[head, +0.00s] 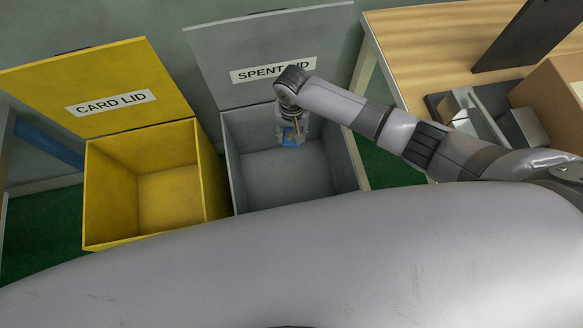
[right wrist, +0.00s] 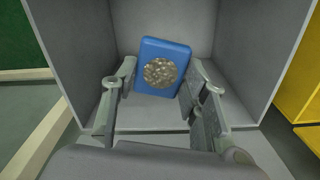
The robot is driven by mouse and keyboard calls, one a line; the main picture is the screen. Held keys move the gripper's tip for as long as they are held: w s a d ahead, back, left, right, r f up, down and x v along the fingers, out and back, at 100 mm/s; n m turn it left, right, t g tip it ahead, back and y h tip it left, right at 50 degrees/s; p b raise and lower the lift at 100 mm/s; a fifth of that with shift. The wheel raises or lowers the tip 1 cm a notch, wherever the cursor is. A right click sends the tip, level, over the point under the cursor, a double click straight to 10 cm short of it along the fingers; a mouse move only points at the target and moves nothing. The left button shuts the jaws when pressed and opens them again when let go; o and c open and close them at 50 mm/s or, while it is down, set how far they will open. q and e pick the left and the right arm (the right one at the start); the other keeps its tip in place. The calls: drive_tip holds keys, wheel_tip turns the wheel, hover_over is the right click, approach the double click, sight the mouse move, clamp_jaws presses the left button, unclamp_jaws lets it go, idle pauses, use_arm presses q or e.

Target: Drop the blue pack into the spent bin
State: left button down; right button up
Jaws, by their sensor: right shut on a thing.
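The blue pack (head: 291,137) hangs from my right gripper (head: 291,125) over the open grey spent bin (head: 285,180). In the right wrist view the blue pack (right wrist: 161,68) shows a round grainy patch on its face and sits between the fingertips of my right gripper (right wrist: 160,85), with the grey bin walls (right wrist: 240,40) around it. The bin's raised lid (head: 270,45) is labelled "SPENT LID", partly covered by my arm. My left gripper is not in view.
An open yellow bin (head: 168,190) with a raised lid (head: 105,90) marked "CARD LID" stands left of the grey bin. A wooden table (head: 430,50) at right carries a grey tray, a cardboard box (head: 560,85) and a dark panel (head: 525,35).

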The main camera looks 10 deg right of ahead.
drive_tip(key=o, duration=1)
wheel_tip(320, 180, up, 12)
drive_tip(key=shift+r, duration=0.1)
idle(0.6)
